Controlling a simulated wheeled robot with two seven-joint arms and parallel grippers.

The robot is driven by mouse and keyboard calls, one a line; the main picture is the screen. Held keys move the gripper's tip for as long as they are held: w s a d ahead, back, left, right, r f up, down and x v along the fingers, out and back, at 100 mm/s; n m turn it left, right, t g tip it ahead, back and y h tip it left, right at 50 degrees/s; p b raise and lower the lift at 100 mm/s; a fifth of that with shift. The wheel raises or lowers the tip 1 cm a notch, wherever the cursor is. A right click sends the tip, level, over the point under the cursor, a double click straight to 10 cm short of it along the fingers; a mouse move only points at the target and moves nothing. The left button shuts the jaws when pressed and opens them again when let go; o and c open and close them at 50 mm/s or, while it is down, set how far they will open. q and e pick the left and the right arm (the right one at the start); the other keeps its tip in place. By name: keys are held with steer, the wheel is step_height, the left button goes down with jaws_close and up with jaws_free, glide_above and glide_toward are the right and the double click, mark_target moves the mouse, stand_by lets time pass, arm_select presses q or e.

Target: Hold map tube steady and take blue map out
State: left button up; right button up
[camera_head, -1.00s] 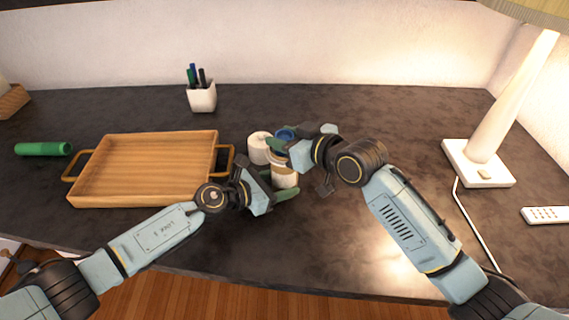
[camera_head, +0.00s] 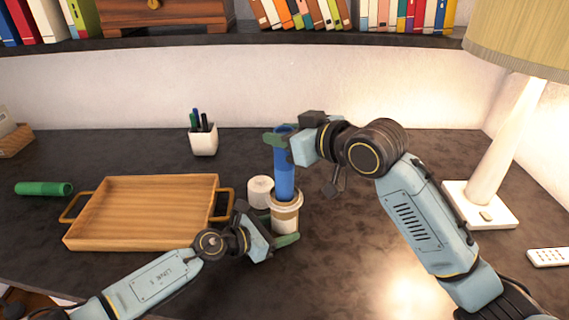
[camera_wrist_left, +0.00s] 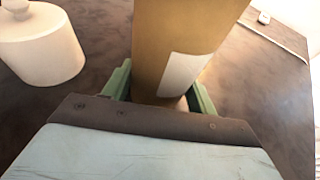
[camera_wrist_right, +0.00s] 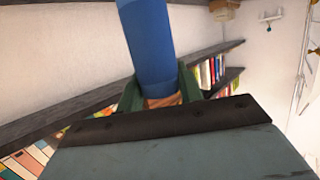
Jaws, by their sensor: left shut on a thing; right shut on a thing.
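The map tube (camera_head: 285,213), tan with a pale rim and a light label, stands upright on the desk. My left gripper (camera_head: 272,243) is shut around its lower body, and the tube also fills the middle of the left wrist view (camera_wrist_left: 180,50). The blue map (camera_head: 284,172) is a blue roll standing upright, its lower end inside the tube's mouth and most of its visible length above the rim. My right gripper (camera_head: 283,141) is shut on its upper end. The blue map shows between the fingers in the right wrist view (camera_wrist_right: 148,45).
A white lidded jar (camera_head: 260,191) stands just left of the tube, close to it. A wooden tray (camera_head: 145,240) lies further left, with a green roll (camera_head: 43,188) beyond it. A pen cup (camera_head: 203,138) stands behind, and a lamp (camera_head: 480,200) at right. A bookshelf (camera_head: 250,40) runs overhead.

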step_height(320, 180, up, 6)
steer(key=shift+f, duration=0.1)
arm_select(q)
steer(key=o, duration=0.8)
steer(key=v, duration=1.2)
